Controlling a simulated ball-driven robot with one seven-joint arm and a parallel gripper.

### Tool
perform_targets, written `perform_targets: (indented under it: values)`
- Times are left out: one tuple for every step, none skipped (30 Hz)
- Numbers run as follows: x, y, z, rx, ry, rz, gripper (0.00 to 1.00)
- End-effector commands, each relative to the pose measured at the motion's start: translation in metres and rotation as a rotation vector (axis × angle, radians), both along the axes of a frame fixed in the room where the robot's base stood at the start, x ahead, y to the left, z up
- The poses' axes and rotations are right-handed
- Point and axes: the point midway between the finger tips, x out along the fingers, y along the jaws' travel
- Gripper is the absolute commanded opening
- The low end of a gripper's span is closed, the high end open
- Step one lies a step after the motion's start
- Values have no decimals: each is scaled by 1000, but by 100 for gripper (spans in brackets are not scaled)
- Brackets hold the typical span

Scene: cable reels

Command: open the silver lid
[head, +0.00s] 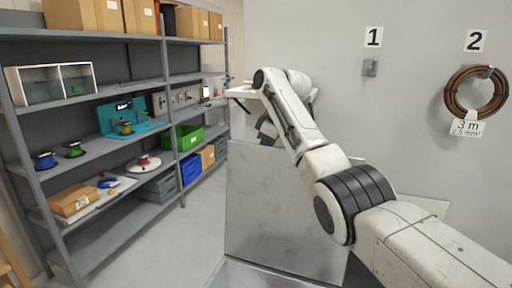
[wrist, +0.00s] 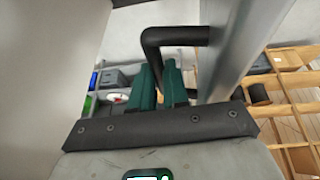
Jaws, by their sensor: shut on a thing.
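The silver lid (head: 285,205) is a large grey metal panel in the middle of the head view. It stands steeply raised above a grey box edge (head: 270,275) at the bottom. In the wrist view the lid's edge (wrist: 242,45) runs slantwise at the right. A black bent handle (wrist: 175,36) is beside it. My gripper (wrist: 162,85), with dark green fingers, is shut on the handle, one finger on each side of its bar. In the head view my gripper (head: 266,128) is near the lid's top edge, partly hidden by my arm.
A grey shelf rack (head: 110,150) with reels, boxes and bins stands at the left. A green bin (head: 188,137) and a blue bin (head: 190,168) are on it. A brown cable coil (head: 477,93) hangs on the wall at the right. Floor between rack and lid is clear.

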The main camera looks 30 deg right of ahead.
Motion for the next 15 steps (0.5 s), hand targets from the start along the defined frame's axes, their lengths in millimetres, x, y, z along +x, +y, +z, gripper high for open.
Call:
perform_targets:
  values:
    - [-4,-4,-9,2,20,-6,0]
    - [-4,-5,-9,2,20,-5,0]
    - [-4,-5,-9,2,20,-5,0]
    - [-4,-5,-9,2,20,-5,0]
    - [-4,-5,-10,2,20,-5,0]
    - [-4,-5,-10,2,19,-5,0]
    - [-4,-5,-10,2,19,-5,0]
    - [-4,-5,-10,2,19,-5,0]
    - [-4,-4,-10,3,20,-5,0]
    - [-4,-4,-10,3,20,-5,0]
    - [-4,-4,-10,3,20,-5,0]
    - [-4,-4,-10,3,20,-4,0]
    - [-4,-4,-10,3,20,-4,16]
    - [-3,-4,-10,3,20,-4,19]
    - [-3,-4,-10,3,19,-4,23]
